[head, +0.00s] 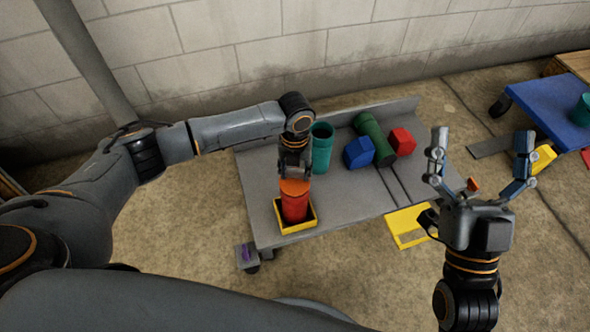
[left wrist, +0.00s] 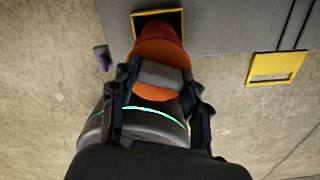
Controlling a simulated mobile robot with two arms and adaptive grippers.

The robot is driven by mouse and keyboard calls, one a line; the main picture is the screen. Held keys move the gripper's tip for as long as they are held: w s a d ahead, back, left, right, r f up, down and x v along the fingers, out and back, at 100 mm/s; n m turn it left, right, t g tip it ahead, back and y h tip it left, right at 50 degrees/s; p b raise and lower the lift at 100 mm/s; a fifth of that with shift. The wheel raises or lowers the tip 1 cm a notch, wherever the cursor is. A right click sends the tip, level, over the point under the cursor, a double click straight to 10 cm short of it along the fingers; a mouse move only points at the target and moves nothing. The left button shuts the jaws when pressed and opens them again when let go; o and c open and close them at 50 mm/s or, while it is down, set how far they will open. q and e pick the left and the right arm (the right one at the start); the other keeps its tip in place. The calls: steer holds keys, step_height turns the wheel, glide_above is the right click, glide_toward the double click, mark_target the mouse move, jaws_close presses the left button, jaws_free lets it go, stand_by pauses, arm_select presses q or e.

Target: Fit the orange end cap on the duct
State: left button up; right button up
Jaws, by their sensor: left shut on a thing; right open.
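My left gripper (head: 294,170) points down over the cart's left front corner and is shut on the orange end cap (head: 295,187). The cap sits directly above a red upright cylinder (head: 295,208), which I take for the duct. Its foot stands in a yellow square frame (head: 282,228). In the left wrist view the orange cap (left wrist: 158,88) is between the fingers, with the red cylinder (left wrist: 165,28) just beyond it. Whether the cap is seated or only touching I cannot tell. My right gripper (head: 481,150) is open and empty, right of the cart.
The grey cart (head: 345,205) also carries a teal cylinder (head: 321,148), a blue block (head: 358,153), a green cylinder (head: 373,138) and a red block (head: 402,141). A yellow frame (head: 408,240) is at its front right. A blue cart (head: 545,105) stands right; a wall is behind.

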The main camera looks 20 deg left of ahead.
arm_select(q)
steer(key=shift+f, duration=0.2)
arm_select(e)
steer(key=shift+s+r+y, duration=0.25)
steer(key=shift+r+y, duration=0.05)
steer(key=shift+r, duration=0.15)
arm_select(q)
steer(key=shift+f, duration=0.35)
arm_select(e)
steer(key=shift+s+r+t, duration=0.25)
steer(key=shift+s+t, duration=0.15)
steer(key=shift+t, duration=0.1)
arm_select(q)
steer(key=o, duration=0.9)
